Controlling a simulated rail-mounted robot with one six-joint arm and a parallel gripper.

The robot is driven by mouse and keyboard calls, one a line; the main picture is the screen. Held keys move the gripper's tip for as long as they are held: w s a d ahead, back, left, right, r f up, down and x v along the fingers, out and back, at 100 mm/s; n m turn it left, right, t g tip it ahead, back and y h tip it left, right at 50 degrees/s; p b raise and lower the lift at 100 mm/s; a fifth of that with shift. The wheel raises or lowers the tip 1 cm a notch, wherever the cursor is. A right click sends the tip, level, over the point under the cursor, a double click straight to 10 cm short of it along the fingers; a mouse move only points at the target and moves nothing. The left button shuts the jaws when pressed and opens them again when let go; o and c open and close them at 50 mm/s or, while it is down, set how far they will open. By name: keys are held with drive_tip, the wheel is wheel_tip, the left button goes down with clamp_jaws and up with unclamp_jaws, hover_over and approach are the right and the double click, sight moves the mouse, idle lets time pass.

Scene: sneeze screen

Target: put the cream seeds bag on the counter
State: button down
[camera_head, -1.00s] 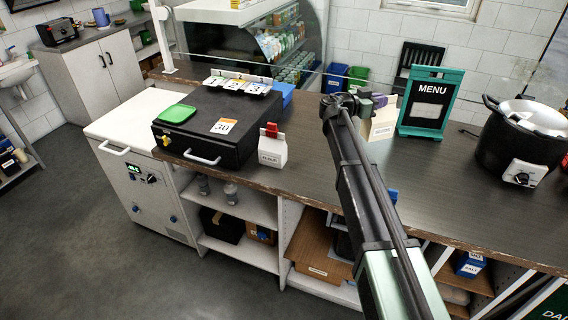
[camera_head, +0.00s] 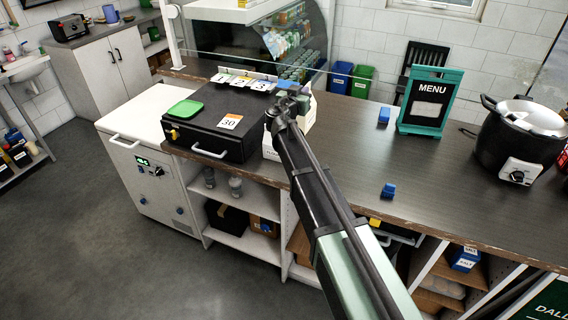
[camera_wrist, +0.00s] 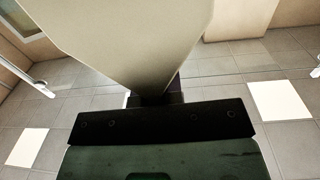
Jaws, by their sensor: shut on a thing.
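My gripper (camera_head: 284,98) is shut on a cream bag (camera_head: 307,112), over the far left part of the counter (camera_head: 350,150). The bag also fills the upper part of the wrist view (camera_wrist: 130,35), its narrow end between the jaws (camera_wrist: 157,98). My arm hides part of the bag in the head view, and its label cannot be read. I cannot tell whether its bottom touches the counter.
A white flour carton (camera_head: 269,150) is mostly behind my arm, right of a black box (camera_head: 200,140). Two blue clips (camera_head: 384,116) (camera_head: 388,190) lie on the counter. A menu board (camera_head: 427,98) and black cooker (camera_head: 515,140) stand right. The counter's middle is clear.

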drive_tip(key=shift+w+a+y, duration=0.2)
drive_tip(key=shift+a+y, duration=0.1)
wheel_tip(320, 180, down, 20)
drive_tip(key=b, duration=2)
drive_tip(key=shift+f, duration=0.25)
drive_tip(key=c, duration=1.3)
unclamp_jaws()
drive_tip(key=shift+r, duration=0.1)
drive_tip(key=shift+o, duration=0.2)
